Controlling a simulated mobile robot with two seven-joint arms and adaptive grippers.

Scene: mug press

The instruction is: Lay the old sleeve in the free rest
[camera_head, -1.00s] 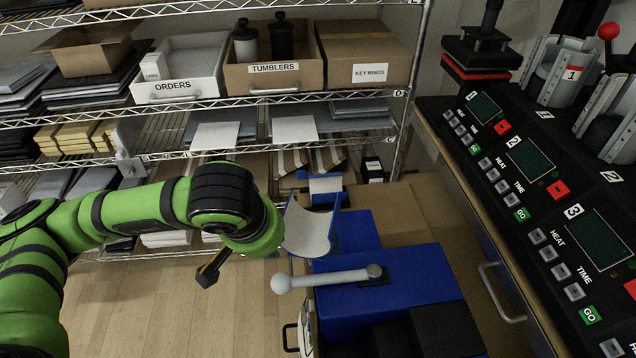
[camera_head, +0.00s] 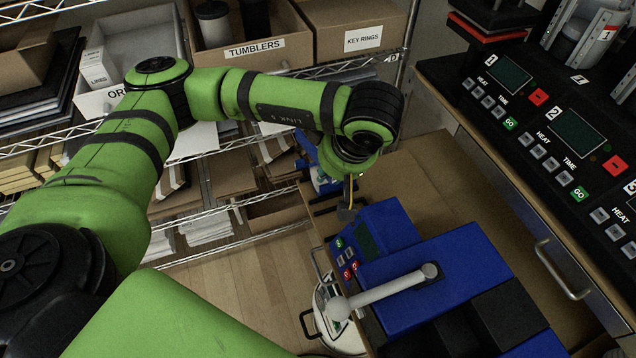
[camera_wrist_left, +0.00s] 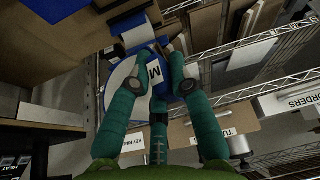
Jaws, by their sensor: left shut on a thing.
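My left gripper (camera_head: 349,200) hangs past the far end of the blue press, by the shelf rack. In the left wrist view its fingers (camera_wrist_left: 160,84) are closed on the old sleeve (camera_wrist_left: 120,88), a curved blue piece with a pale inner face. In the head view my arm hides most of this; only some blue and white (camera_head: 319,178) shows. My right gripper is out of view.
The blue press (camera_head: 400,295) with its white-knobbed lever (camera_head: 385,291) stands in front, on the brown surface (camera_head: 415,180). The wire shelf rack (camera_head: 250,220) with boxes is close on the left. A counter with several black control panels (camera_head: 560,140) is on the right.

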